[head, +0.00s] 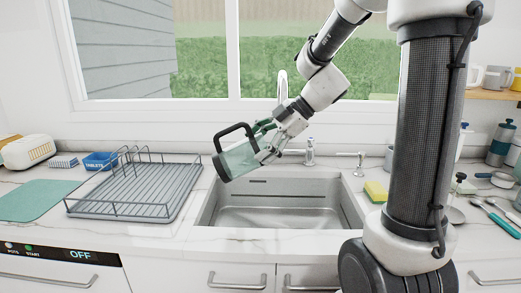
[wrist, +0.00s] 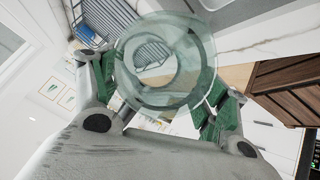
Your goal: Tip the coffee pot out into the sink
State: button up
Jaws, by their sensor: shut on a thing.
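The coffee pot (head: 240,160) is clear greenish glass with a dark angular handle on its upper side. It is in the air over the left part of the sink (head: 280,215), strongly tilted, with its dark-banded end pointing down and left. My gripper (head: 265,142) is shut on the pot from the right. In the wrist view the round glass (wrist: 165,60) sits between the green finger pads of my gripper (wrist: 160,95). I see no liquid stream, and cannot tell whether liquid is inside. The visible sink floor looks bare.
A wire dish rack (head: 140,190) stands left of the sink, beside a green mat (head: 38,200). The tall faucet (head: 282,85) is behind my gripper. A yellow sponge (head: 375,191) lies right of the sink. The window is behind.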

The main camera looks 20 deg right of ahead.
aim_at(249, 157)
jog(key=a+h, duration=0.1)
jog(key=h, duration=0.1)
jog(key=a+f+g+h, duration=0.1)
jog(key=shift+f+n+h, duration=0.3)
jog(key=shift+h, duration=0.1)
jog(key=f+h, duration=0.1)
jog(key=h, duration=0.1)
jog(key=f+h, duration=0.1)
jog(key=h, duration=0.1)
jog(key=shift+w+a+f+g, duration=0.15)
jog(key=shift+a+f+g, duration=0.15)
jog(key=shift+a, duration=0.1)
jog(key=shift+w+r+h, duration=0.1)
jog(key=shift+r+h, duration=0.3)
jog(key=shift+h, duration=0.5)
jog(key=shift+d+r+n+g+h, duration=0.15)
jog(key=shift+r+g+h, duration=0.1)
jog(key=shift+r+h, duration=0.55)
jog(key=shift+d+r+n+g+h, duration=0.15)
jog(key=shift+r+g+h, duration=0.1)
jog(key=shift+r+h, duration=0.5)
jog(key=shift+a+f, duration=0.1)
jog(key=shift+f, duration=0.1)
